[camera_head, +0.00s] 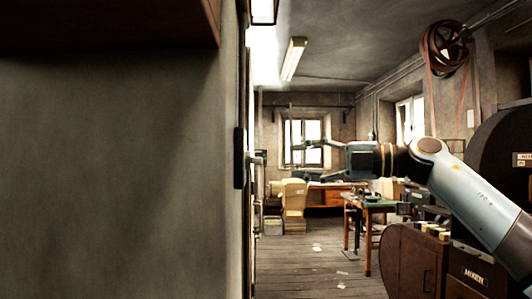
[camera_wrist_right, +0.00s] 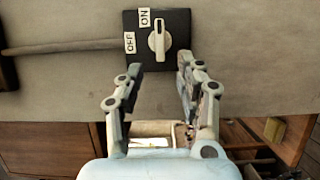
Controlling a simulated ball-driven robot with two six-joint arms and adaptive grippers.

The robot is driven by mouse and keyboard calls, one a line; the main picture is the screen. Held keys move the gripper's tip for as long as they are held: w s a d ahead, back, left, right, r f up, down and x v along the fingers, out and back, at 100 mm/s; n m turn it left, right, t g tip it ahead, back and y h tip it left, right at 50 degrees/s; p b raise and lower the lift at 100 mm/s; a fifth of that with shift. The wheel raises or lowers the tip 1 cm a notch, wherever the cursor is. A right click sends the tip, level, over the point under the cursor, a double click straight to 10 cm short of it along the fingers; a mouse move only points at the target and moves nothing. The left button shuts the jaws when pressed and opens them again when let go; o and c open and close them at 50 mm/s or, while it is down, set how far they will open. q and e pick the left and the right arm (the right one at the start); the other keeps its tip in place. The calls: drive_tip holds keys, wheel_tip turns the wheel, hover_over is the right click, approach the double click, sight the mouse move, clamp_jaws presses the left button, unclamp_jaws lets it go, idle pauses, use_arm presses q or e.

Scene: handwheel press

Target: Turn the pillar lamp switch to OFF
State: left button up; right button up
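The pillar lamp switch shows in the right wrist view as a black plate (camera_wrist_right: 178,22) with a pale knob (camera_wrist_right: 158,42). The knob stands upright in that picture; an ON label (camera_wrist_right: 145,17) is at its upper left and an OFF label (camera_wrist_right: 129,42) at its left. In the head view the switch (camera_head: 240,158) is edge-on at the pillar's right side, its knob (camera_head: 259,158) sticking out. My right gripper (camera_head: 308,162) is open and empty, right of the knob. In the right wrist view its open fingers (camera_wrist_right: 160,70) are below the knob, apart from it. My left gripper is not in view.
The grey pillar (camera_head: 120,160) fills the left of the head view. A conduit (camera_wrist_right: 65,47) runs to the switch. A green-topped table (camera_head: 368,201) and dark machine cabinets (camera_head: 415,260) stand at the right.

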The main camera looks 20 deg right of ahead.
sight(254, 160)
drive_tip(key=p+x, duration=0.2)
drive_tip(key=x, duration=0.6)
drive_tip(key=shift+w+a, duration=0.2)
drive_tip(key=shift+a, duration=0.1)
drive_tip(key=shift+c, duration=0.2)
clamp_jaws()
